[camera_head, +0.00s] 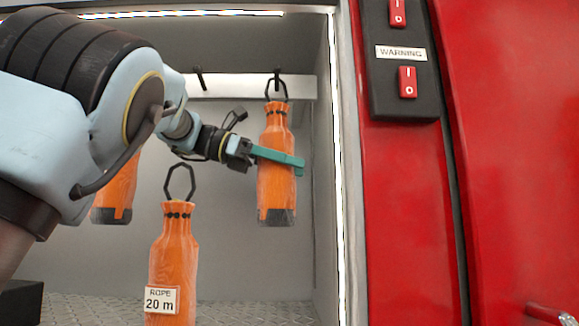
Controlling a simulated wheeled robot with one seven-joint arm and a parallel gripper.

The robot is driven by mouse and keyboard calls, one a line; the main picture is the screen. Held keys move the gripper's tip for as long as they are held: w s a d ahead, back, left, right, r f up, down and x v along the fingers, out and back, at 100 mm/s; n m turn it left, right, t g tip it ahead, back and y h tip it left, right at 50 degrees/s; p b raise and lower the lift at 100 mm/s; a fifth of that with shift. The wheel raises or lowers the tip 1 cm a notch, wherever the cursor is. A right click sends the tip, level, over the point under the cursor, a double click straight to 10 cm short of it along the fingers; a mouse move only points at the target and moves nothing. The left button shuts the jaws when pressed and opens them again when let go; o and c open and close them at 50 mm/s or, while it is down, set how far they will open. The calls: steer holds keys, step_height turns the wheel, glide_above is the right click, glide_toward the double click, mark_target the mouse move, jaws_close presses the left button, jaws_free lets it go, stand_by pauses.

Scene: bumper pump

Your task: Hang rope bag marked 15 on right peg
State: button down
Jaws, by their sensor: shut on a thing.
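My gripper (279,160), with teal fingers, is shut on an orange rope bag (277,190) with a dark base. The bag is upright at the right of the compartment, its number not visible. Its black loop (276,89) is at the right peg (277,73) on the pale rail; the peg tip overlaps the loop's top. I cannot tell whether the bag's weight rests on the peg. Another orange bag (174,250) stands on the floor in front, labelled "ROPE 20 m", its loop upright. A third orange bag (117,192) is partly hidden behind my arm.
A second peg (199,80) on the rail (235,88) is bare. The compartment's right wall (325,170) is close beside the held bag. Red panels with a black switch box (402,60) are outside to the right. My arm hides much of the left side.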

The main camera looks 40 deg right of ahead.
steer(key=shift+f, duration=0.1)
jaws_free()
steer(key=shift+f, duration=0.1)
steer(key=b+v, duration=0.2)
steer(key=v, duration=0.5)
steer(key=shift+a, duration=0.15)
stand_by(0.5)
